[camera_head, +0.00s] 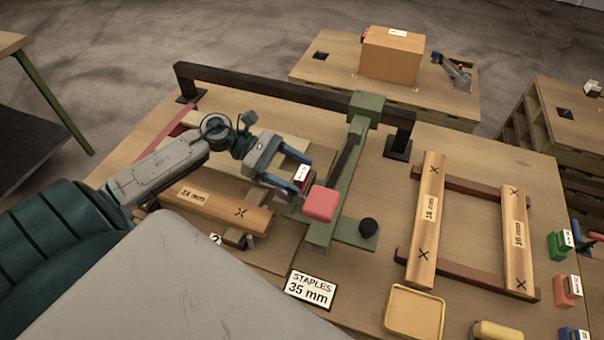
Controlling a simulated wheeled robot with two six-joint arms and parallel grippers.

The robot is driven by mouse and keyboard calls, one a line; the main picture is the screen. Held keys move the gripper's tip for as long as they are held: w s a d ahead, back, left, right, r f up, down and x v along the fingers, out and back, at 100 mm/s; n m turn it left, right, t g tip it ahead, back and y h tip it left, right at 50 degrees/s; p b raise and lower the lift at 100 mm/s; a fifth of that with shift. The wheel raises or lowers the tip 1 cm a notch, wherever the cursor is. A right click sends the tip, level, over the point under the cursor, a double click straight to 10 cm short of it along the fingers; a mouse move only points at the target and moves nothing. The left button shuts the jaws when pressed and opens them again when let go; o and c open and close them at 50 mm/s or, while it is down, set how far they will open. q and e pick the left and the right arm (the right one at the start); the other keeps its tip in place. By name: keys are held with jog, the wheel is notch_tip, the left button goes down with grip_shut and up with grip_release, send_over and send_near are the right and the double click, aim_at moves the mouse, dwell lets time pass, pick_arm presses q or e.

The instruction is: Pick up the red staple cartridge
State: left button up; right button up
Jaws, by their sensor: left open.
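A small red block with a white label (567,291), which looks like the red staple cartridge, stands near the right edge of the table, between a green one (558,246) and a blue one (573,335). My left gripper (291,188) is open over the middle-left of the table, far to the left of that row. I cannot tell whether the fingers touch either. My right gripper is not in view.
A green press arm (347,165) and a dark rail (290,92) stand beside and behind my left gripper. Wooden slats (427,215) lie on a frame to the right. A yellow tray (414,314) and a "STAPLES 35 mm" sign (310,290) are at the front.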

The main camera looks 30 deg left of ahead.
aim_at(307, 177)
pick_arm(q)
jog(key=d, duration=0.1)
jog(key=d+p, duration=0.1)
jog(key=d, duration=0.1)
jog(key=shift+w, duration=0.25)
jog(key=shift+w+d+f+p, duration=0.15)
jog(key=shift+d+f+p, duration=0.15)
jog(key=shift+d, duration=0.1)
jog(key=c, duration=1.1)
